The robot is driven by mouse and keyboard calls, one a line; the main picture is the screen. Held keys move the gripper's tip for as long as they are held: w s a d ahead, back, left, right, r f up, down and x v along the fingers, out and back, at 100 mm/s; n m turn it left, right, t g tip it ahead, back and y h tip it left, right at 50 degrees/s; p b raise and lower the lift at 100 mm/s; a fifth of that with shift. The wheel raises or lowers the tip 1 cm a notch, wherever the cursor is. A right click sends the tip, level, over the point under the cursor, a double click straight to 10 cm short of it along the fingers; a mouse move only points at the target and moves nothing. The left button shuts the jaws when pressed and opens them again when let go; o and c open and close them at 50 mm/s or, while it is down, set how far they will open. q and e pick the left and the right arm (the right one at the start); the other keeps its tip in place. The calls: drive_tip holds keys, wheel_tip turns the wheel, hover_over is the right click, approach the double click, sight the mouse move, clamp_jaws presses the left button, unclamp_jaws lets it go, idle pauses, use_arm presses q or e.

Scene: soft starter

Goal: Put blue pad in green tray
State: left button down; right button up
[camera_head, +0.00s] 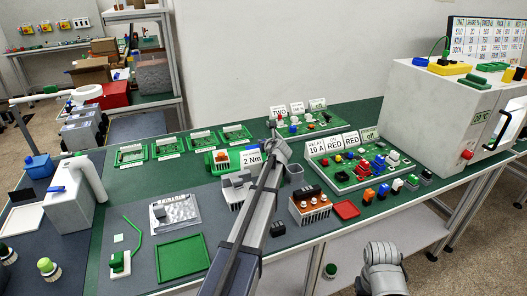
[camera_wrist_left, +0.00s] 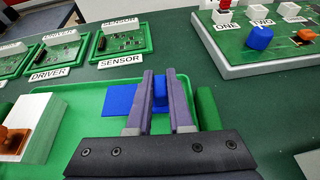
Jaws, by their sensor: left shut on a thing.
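In the left wrist view my left gripper (camera_wrist_left: 160,88) is shut on the blue pad (camera_wrist_left: 121,99). The pad's flat part shows left of the fingers, and a raised blue part shows between them. The pad is over the right part of a green tray (camera_wrist_left: 82,98); I cannot tell whether it touches the floor of the tray. In the head view this tray (camera_head: 210,167) stands mid-table, partly behind a "2 Nm" card (camera_head: 251,158) and my left arm. My right gripper is not in view.
In the left wrist view a white block with an orange part (camera_wrist_left: 22,138) is left in the tray, and a green cylinder (camera_wrist_left: 208,108) is right of the fingers. Green circuit boards (camera_head: 168,147) stand behind. An empty green tray (camera_head: 182,258) lies at the front left.

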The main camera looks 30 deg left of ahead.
use_arm(q)
drive_tip(key=shift+f+b, duration=0.7)
drive_tip(key=shift+f, duration=0.45)
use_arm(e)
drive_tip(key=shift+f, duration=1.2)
use_arm(q)
drive_tip(key=shift+f, duration=0.1)
drive_tip(key=shift+f, duration=0.15)
drive_tip(key=c, duration=0.8)
unclamp_jaws()
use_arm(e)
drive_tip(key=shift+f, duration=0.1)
use_arm(q)
drive_tip(key=shift+r, duration=0.3)
drive_tip(key=p+v, duration=0.4)
drive_tip(key=v, duration=0.7)
drive_tip(key=shift+s+r, duration=0.1)
drive_tip(key=shift+r, duration=0.05)
drive_tip(key=shift+s+d+p, duration=0.25)
drive_tip(key=shift+d+p, duration=0.05)
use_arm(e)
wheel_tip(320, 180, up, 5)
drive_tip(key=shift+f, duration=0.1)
